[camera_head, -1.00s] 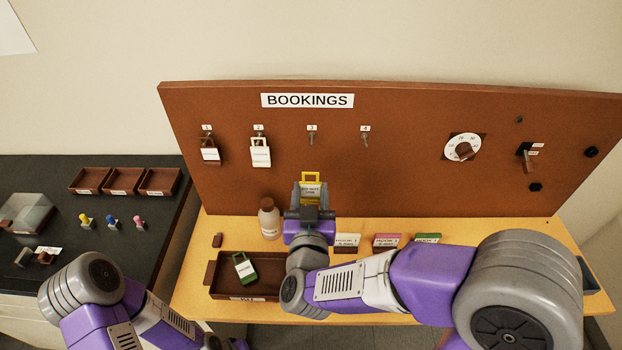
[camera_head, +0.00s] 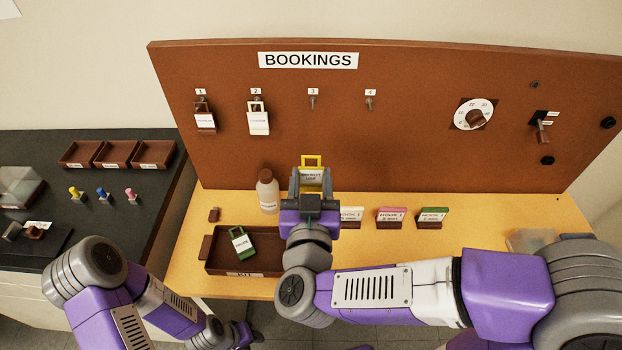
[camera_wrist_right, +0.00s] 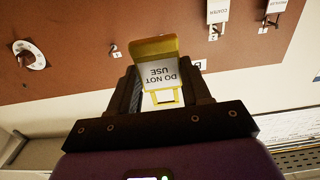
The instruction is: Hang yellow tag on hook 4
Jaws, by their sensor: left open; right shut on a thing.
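The yellow tag (camera_head: 312,176) reads "DO NOT USE" and has a yellow loop on top. My right gripper (camera_head: 311,186) is shut on its body, in front of the board's lower edge. In the right wrist view the tag (camera_wrist_right: 160,72) appears upside down between the fingers (camera_wrist_right: 163,88). Hook 4 (camera_head: 370,104) is a bare peg on the board, above and right of the tag in the head view; it also shows in the wrist view (camera_wrist_right: 116,55). The tag is not on any hook. My left gripper (camera_head: 243,335) is open and empty at the bottom edge, partly hidden.
A bottle (camera_head: 267,192) stands left of my right gripper. A brown tray (camera_head: 222,266) holds a green tag (camera_head: 242,243). A dial (camera_head: 474,114) is right of hook 4.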

